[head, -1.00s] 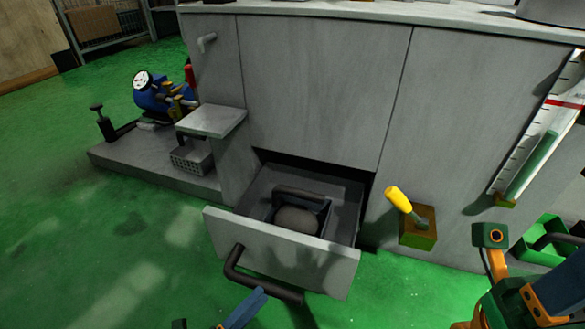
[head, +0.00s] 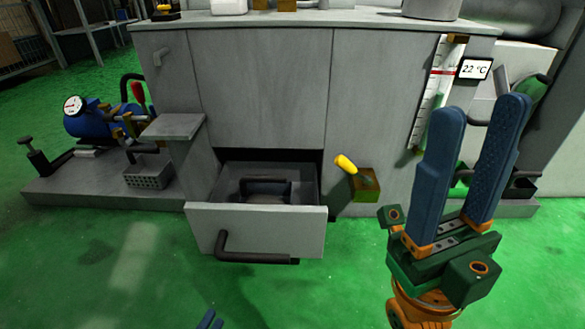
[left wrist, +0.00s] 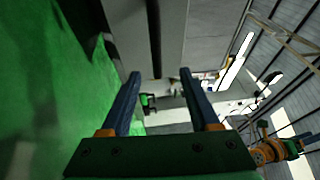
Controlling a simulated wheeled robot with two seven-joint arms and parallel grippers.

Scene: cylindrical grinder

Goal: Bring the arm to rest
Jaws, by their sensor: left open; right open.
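My right gripper (head: 479,115) stands at the right of the head view, fingers pointing up, open and empty, in front of the cabinet. Of my left gripper (head: 210,319) only blue fingertips show at the bottom edge of the head view. In the left wrist view my left gripper (left wrist: 159,76) is open with nothing between its fingers. An orange and blue part of my other arm (left wrist: 275,150) shows at the lower right there. The open drawer (head: 257,230) is ahead of and above my left gripper, and I see no contact with it.
The grey cabinet (head: 265,90) fills the middle. The drawer's dark handle (head: 255,258) juts forward. A yellow-knobbed lever (head: 345,164) sits on the cabinet front. A low platform (head: 100,190) with a blue gauge unit (head: 92,120) is at left. Green floor in front is clear.

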